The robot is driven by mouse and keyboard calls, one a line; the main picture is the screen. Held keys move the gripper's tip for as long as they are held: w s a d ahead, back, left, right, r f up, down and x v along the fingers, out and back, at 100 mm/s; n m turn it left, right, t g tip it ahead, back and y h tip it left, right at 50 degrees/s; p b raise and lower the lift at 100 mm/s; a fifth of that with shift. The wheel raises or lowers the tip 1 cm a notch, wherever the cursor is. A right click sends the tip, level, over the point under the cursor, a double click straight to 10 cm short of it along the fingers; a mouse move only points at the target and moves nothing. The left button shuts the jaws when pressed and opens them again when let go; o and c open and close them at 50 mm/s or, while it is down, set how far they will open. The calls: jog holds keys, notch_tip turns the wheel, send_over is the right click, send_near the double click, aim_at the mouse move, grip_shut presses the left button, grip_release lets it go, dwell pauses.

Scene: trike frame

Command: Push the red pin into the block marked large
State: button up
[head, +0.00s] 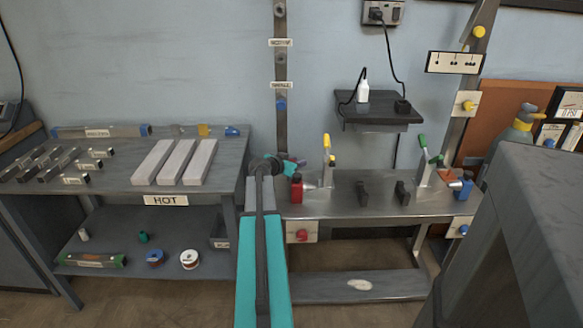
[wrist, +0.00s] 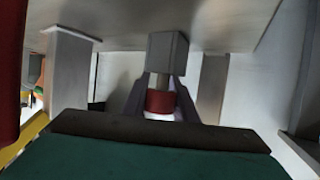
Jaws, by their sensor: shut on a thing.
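In the wrist view my gripper (wrist: 162,88) has its two fingers on either side of a red, round piece (wrist: 160,102), which I take to be the red pin. A bare metal shank runs from it to a grey block-shaped part (wrist: 167,52) just beyond the fingertips. I cannot tell whether they are joined. A red knob (head: 302,236) shows on a plate below the bench front. I cannot read the word large on any block.
The metal bench (head: 345,205) carries a red bottle (head: 297,190), a yellow-handled clamp (head: 327,165), a green-handled clamp (head: 428,165) and dark blocks. The left table (head: 220,180) holds pale bars (head: 175,160) and small metal blocks. A grey cabinet (head: 530,230) stands close at right.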

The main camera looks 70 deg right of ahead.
notch_tip(320, 180, up, 10)
jog(key=p, duration=0.1)
dwell(0.7)
jog(key=shift+r+p, duration=1.15)
jog(key=shift+r, duration=1.65)
jog(key=shift+w, duration=0.1)
